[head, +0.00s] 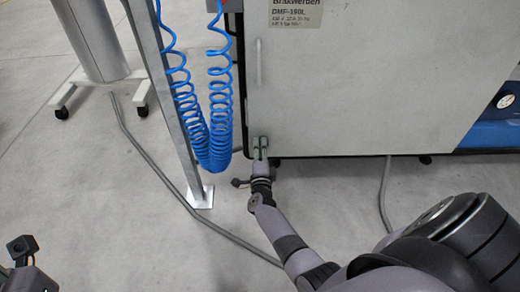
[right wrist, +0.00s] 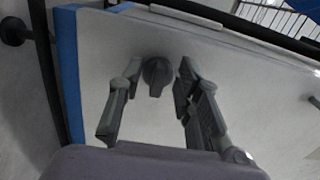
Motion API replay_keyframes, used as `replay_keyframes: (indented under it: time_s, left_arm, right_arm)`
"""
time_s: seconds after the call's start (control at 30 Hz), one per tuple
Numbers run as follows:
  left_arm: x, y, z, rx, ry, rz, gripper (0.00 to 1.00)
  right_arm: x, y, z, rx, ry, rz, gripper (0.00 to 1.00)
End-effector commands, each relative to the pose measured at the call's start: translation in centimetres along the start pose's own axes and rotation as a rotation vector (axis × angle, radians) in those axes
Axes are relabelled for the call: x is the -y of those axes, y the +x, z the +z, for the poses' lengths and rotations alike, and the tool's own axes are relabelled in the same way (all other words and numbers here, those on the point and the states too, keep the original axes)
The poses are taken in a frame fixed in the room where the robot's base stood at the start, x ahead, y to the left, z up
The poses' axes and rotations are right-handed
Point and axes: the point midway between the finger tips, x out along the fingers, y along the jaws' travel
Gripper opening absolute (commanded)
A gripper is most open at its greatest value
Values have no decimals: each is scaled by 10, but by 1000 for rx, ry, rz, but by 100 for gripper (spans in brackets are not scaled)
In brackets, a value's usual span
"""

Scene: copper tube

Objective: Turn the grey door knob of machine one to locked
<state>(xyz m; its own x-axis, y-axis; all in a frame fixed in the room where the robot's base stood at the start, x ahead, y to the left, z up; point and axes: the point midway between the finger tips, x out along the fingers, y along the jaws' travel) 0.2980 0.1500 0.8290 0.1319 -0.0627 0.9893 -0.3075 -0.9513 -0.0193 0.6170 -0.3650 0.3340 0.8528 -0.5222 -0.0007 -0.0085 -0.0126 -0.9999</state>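The grey door knob (right wrist: 157,75) shows in the right wrist view on the pale door, its grip bar pointing down in that picture. My right gripper (right wrist: 159,77) is open, with one finger on each side of the knob and a narrow gap on both sides. In the head view my right gripper (head: 260,148) is at the lower left corner of the white machine door (head: 350,90), where it hides the knob. Only a dark part of my left wrist (head: 22,250) shows at the bottom left; its fingers cannot be made out.
A grey post (head: 170,100) with coiled blue hoses (head: 218,125) stands just left of the door. A door handle (head: 258,62) sits above my right gripper. Cables (head: 165,180) lie on the floor. A wheeled stand (head: 97,45) is at the far left.

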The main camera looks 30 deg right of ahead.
Motion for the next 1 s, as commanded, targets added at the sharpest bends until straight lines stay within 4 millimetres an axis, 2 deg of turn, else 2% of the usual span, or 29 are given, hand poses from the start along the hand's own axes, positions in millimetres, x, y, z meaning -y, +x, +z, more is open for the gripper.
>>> replay_keyframes:
  time_s: [0.17,0.4,0.6,1.0]
  left_arm:
    - [1,2,0,-7,2,-1,32]
    - [0,2,-1,-7,1,-1,32]
    - [0,2,-1,-7,1,-2,32]
    - [0,2,-1,-8,1,-2,32]
  right_arm:
    - [0,-7,0,0,1,0,32]
    - [-1,-47,0,0,1,2,32]
    - [-1,-71,0,0,1,1,32]
    - [0,-75,0,0,0,0,32]
